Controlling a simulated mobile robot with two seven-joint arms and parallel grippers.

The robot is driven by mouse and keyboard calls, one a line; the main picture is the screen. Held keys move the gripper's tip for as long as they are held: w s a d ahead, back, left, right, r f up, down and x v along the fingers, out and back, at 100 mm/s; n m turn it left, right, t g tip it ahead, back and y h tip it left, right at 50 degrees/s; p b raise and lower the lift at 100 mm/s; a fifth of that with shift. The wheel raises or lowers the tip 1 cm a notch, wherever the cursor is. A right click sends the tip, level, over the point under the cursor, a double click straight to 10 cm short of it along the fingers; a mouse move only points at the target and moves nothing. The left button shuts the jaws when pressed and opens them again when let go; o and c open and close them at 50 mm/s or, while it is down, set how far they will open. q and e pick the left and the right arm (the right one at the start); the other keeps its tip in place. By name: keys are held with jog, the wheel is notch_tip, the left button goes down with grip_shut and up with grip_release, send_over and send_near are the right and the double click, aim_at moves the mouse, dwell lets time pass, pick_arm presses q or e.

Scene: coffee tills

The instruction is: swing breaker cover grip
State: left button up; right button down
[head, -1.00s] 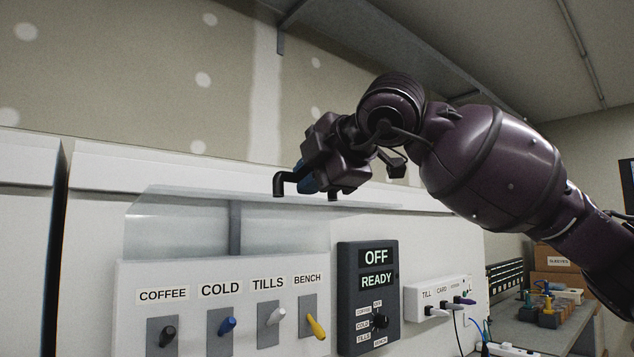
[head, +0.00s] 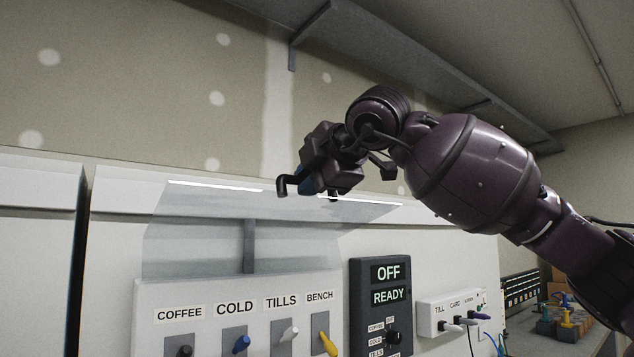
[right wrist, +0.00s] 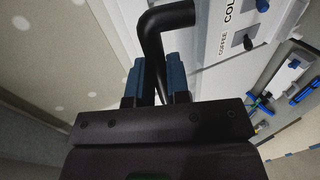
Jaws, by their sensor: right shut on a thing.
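The clear breaker cover (head: 200,230) stands raised in the head view, tilted out above the breaker panel (head: 150,315). Its outer edge catches bright light. The black cover grip (head: 282,187) is a bent bar at that edge; its bend also shows in the right wrist view (right wrist: 168,18). My right gripper (head: 307,184) is shut on the grip, its blue fingers (right wrist: 160,82) on either side of the bar. The gripper hides the middle of the grip. My left gripper is in neither view.
Labelled switches sit under the cover: dark coffee (head: 184,351), blue cold (head: 241,344), white tills (head: 290,330), yellow bench (head: 327,343). A dark display box (head: 388,296) reads OFF and READY. A white plug strip (head: 450,313) is further right. A grey shelf (head: 400,60) hangs above my arm.

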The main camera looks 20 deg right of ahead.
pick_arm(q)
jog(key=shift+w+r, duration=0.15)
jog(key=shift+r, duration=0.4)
pick_arm(e)
jog(key=shift+w+a+r, duration=0.2)
jog(key=shift+w+r, duration=0.3)
jog(key=shift+r, duration=0.05)
jog(key=shift+r, duration=0.1)
jog(key=shift+w+a+r+p, duration=0.15)
jog(key=shift+w+r+p, duration=0.2)
jog(key=shift+p, duration=0.15)
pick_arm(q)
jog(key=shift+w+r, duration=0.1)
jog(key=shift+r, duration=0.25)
pick_arm(e)
jog(key=c, duration=1)
grip_release()
jog(key=shift+f, duration=0.15)
jog(key=shift+s, duration=0.2)
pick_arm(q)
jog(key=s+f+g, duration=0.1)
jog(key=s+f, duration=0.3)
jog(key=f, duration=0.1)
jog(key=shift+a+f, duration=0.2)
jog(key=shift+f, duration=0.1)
pick_arm(e)
jog(key=v, duration=1)
jog(key=shift+s, duration=0.15)
